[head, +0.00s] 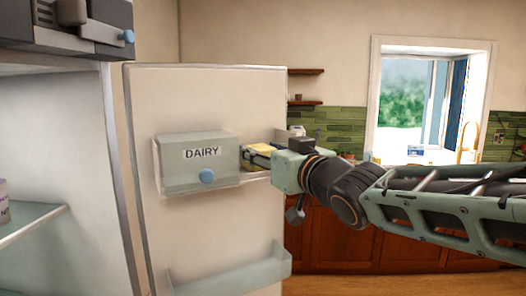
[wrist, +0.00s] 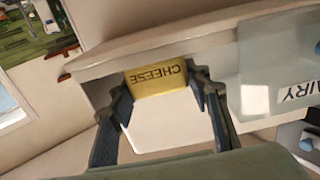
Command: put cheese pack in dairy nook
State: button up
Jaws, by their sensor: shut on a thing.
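The cheese pack (head: 257,148) is yellow and sits at the tip of my gripper (head: 252,154), just right of the dairy nook. In the wrist view the pack (wrist: 160,79), lettered CHEESE upside down, is between the two dark fingers of my gripper (wrist: 160,88), which is shut on it. The dairy nook (head: 190,172) is a pale, see-through box on the fridge door, labelled DAIRY, with a blue knob (head: 207,176). Its front cover looks closed. The nook's lettered panel also shows at the right of the wrist view (wrist: 270,62). Whether pack and nook touch is unclear.
The open fridge door (head: 220,100) carries a clear lower shelf bin (head: 225,275). The fridge interior with a glass shelf (head: 35,225) is at the left. Behind my arm are wooden cabinets (head: 330,240), two small wall shelves (head: 305,72) and a window. Open floor shows at lower right.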

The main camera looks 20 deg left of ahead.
jog(key=o, duration=1)
jog(key=shift+f, duration=0.15)
jog(key=shift+c, duration=0.2)
jog(key=shift+o, duration=0.6)
jog(key=shift+r, duration=0.3)
jog(key=shift+s+d+f, duration=0.15)
jog(key=shift+d+f, duration=0.05)
jog(key=shift+d, duration=0.05)
jog(key=b+v, duration=0.2)
jog(key=v, duration=0.9)
jog(key=shift+s, duration=0.25)
jog(key=shift+d+r, duration=0.1)
